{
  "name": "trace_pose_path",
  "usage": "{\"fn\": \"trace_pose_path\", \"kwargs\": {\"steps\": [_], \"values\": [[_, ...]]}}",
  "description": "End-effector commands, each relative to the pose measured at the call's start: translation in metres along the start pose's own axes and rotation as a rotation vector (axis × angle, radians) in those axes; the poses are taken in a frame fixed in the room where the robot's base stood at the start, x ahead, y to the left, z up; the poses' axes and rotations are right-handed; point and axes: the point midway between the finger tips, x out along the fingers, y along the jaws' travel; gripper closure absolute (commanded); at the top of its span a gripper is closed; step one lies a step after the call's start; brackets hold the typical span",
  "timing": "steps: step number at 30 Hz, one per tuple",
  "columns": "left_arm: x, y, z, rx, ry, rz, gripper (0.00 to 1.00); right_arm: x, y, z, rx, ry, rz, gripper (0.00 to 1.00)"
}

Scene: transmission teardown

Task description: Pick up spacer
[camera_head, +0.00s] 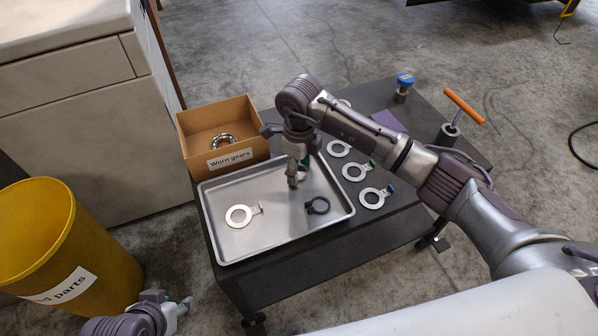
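No label marks which part is the spacer. A flat silver ring with a small tab (240,216) lies in the left of the metal tray (270,240). A smaller dark ring with a tab (318,205) lies in the right of the tray. My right gripper (292,182) points down over the back middle of the tray, left of and behind the dark ring. Its fingers look close together, but I cannot tell whether they hold anything. A pale round part partly shows behind it. My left gripper (184,306) is at the bottom left, away from the table.
Several silver rings with coloured tabs, one here (372,198), lie right of the tray. A cardboard box labelled "Worn gears" (231,159) stands behind it, holding a shiny ring. An orange-handled tool (464,106) and blue-topped part (405,80) stand at the back. A yellow bin (105,250) is left.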

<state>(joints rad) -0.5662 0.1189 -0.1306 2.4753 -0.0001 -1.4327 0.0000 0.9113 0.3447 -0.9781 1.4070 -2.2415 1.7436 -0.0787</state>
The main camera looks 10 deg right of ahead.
Motion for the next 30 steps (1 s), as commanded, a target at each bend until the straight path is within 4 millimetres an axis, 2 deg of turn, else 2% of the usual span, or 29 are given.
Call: {"fn": "trace_pose_path", "kwargs": {"steps": [1, 7, 16, 20, 23, 26, 30], "values": [[0.0, 0.0, 0.0, 0.0, 0.0, 0.0, 0.6, 0.0, 0.0, 0.0, 0.0, 0.0, 0.0, 0.55], [0.0, 0.0, 0.0, 0.0, 0.0, 0.0, 0.6, 0.0, 0.0, 0.0, 0.0, 0.0, 0.0, 0.86], [-0.001, 0.0, 0.001, -0.001, -0.004, -0.001, 0.6, -0.003, 0.0, 0.0, 0.0, -0.001, -0.001, 0.86], [-0.003, -0.001, 0.009, -0.002, -0.046, -0.001, 0.6, -0.011, -0.001, 0.0, 0.0, -0.002, -0.002, 0.86], [-0.008, -0.002, 0.024, -0.004, -0.115, -0.004, 0.6, -0.022, -0.001, 0.001, 0.0, -0.002, -0.002, 0.86], [-0.014, -0.003, 0.03, -0.006, -0.156, -0.006, 0.6, -0.042, -0.001, 0.001, -0.001, -0.003, -0.004, 0.86], [-0.02, -0.004, 0.028, -0.006, -0.16, -0.007, 0.6, -0.057, 0.014, -0.018, -0.002, 0.001, -0.002, 0.86]]}}
